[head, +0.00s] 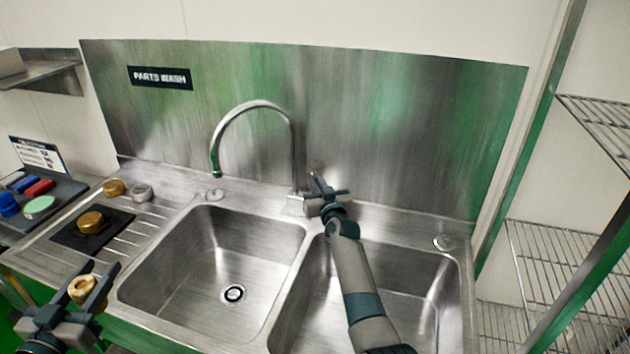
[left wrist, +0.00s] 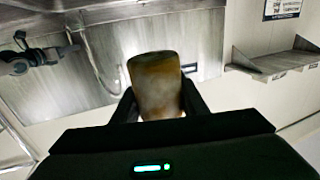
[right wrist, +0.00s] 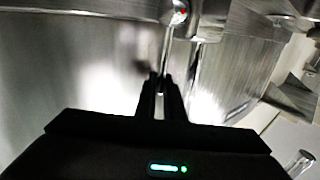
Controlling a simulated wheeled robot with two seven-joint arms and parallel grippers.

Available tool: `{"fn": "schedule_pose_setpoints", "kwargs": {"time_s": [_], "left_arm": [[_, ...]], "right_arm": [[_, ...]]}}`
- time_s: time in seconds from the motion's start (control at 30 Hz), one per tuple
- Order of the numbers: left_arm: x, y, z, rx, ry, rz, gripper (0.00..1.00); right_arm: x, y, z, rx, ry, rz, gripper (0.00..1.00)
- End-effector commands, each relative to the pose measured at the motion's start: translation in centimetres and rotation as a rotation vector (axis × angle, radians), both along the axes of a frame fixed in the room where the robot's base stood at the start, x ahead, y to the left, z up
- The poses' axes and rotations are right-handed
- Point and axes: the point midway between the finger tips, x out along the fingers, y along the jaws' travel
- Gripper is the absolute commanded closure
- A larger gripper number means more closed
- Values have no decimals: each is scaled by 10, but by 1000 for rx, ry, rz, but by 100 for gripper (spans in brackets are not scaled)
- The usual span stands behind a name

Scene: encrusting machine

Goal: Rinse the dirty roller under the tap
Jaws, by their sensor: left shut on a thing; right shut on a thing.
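My left gripper (head: 93,272) is shut on a brown-stained roller (head: 82,289), held in front of the counter's left front edge. The roller fills the middle of the left wrist view (left wrist: 156,85), its pale surface streaked brown. The tap (head: 252,104) is a tall curved chrome spout whose outlet is over the back of the left basin. No water shows below it. My right gripper (head: 322,192) is at the tap's base and shut on a thin part there, seemingly its lever; the fingers mostly hide it, also in the right wrist view (right wrist: 160,103).
The left basin (head: 205,255) is empty, with a drain. My right arm crosses the right basin (head: 430,275). A tray (head: 62,190) with coloured items is at left; wire shelves (head: 560,262) are at right.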

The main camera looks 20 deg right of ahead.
Motion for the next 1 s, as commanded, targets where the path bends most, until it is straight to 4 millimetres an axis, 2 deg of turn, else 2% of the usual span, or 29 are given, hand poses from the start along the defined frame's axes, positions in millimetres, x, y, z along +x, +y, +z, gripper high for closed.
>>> {"fn": "schedule_pose_setpoints", "kwargs": {"time_s": [0.13,0.47,0.83,0.87,0.9,1.0], "left_arm": [[0,0,-6,0,-1,0,86],[0,0,-35,0,-1,0,86],[0,0,-36,0,-1,0,86],[0,0,-36,0,-1,0,86],[0,0,-36,0,-1,0,86],[0,0,-36,0,-1,0,86]], "right_arm": [[-1,1,-4,-8,-7,1,100],[-9,5,-6,-65,-93,0,100],[-11,7,-3,-74,-107,0,100],[-11,7,-3,-74,-107,0,89],[-11,7,-3,-74,-107,0,83],[-10,7,-2,-74,-108,0,83]]}}
